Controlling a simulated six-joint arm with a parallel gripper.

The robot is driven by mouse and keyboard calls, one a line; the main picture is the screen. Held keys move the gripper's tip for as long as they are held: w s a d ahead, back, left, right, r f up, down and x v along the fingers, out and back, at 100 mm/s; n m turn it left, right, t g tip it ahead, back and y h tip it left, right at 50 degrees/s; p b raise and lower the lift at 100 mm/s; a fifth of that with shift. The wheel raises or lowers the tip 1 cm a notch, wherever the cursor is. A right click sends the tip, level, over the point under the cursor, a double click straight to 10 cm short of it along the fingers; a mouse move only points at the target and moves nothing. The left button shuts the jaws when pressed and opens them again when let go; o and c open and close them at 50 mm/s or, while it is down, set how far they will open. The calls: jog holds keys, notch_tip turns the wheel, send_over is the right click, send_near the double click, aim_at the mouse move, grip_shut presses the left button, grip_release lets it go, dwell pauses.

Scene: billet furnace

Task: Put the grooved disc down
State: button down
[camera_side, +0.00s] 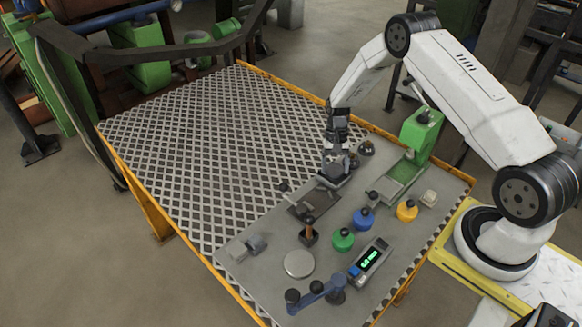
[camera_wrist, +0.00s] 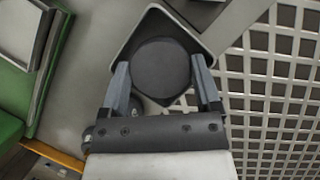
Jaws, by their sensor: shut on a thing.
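The grooved disc is a dark grey round piece. In the wrist view the disc (camera_wrist: 161,67) sits between the two fingers of my gripper (camera_wrist: 161,85), which are closed on its sides. Its round face is toward the camera and no groove can be made out. Behind it is a dark square plate or tray with a pale rim (camera_wrist: 126,48). In the side view my gripper (camera_side: 334,168) is low over the grey work plate, beside a dark flat plate (camera_side: 318,203). Whether the disc touches the surface below is hidden.
A green stand (camera_side: 420,135) is right of my gripper. Blue (camera_side: 363,219), green (camera_side: 343,240) and yellow (camera_side: 407,211) knobbed pieces, a digital readout (camera_side: 370,258), a pale round disc (camera_side: 299,264) and a blue lever (camera_side: 315,293) stand nearer the camera. The grating (camera_side: 220,140) to the left is clear.

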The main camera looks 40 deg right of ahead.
jog(key=shift+f, duration=0.5)
jog(key=shift+f, duration=0.15)
grip_release()
jog(key=v, duration=1.2)
dwell(0.4)
